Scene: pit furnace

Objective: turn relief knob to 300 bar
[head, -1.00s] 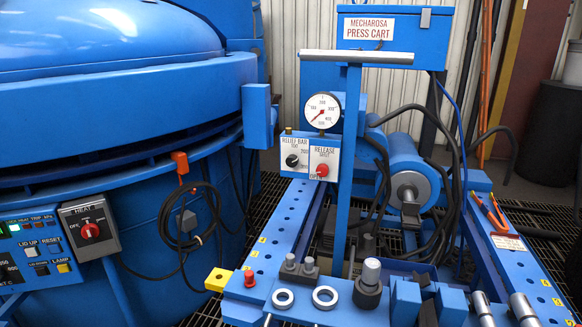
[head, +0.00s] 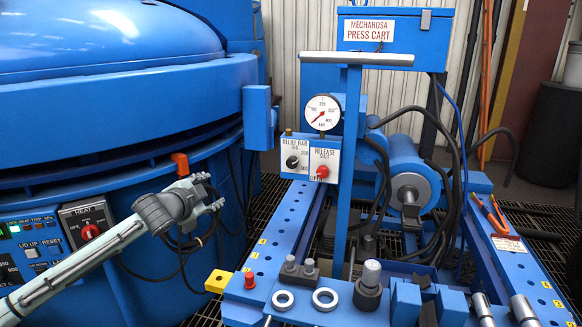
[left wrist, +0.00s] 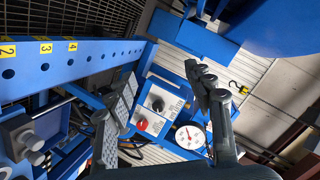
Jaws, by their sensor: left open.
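The relief knob (head: 292,161) is a small black knob on the white relief bar panel of the press cart, upper middle of the head view. It also shows in the left wrist view (left wrist: 155,103), between my fingers in the picture. A red release knob (head: 322,171) sits on the panel beside it. The round gauge (head: 322,112) with a red needle stands above the panels. My left gripper (head: 212,191) is open and empty, left of the panel and apart from it. The fingers also show in the left wrist view (left wrist: 160,100). The knob's exact setting is too small to read.
The blue furnace (head: 110,120) fills the left side. A heat control box (head: 88,226) and a hanging black cable are near my left arm. A grey crossbar (head: 357,58) on a blue post stands just right of the panels. A yellow block (head: 218,281) lies below.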

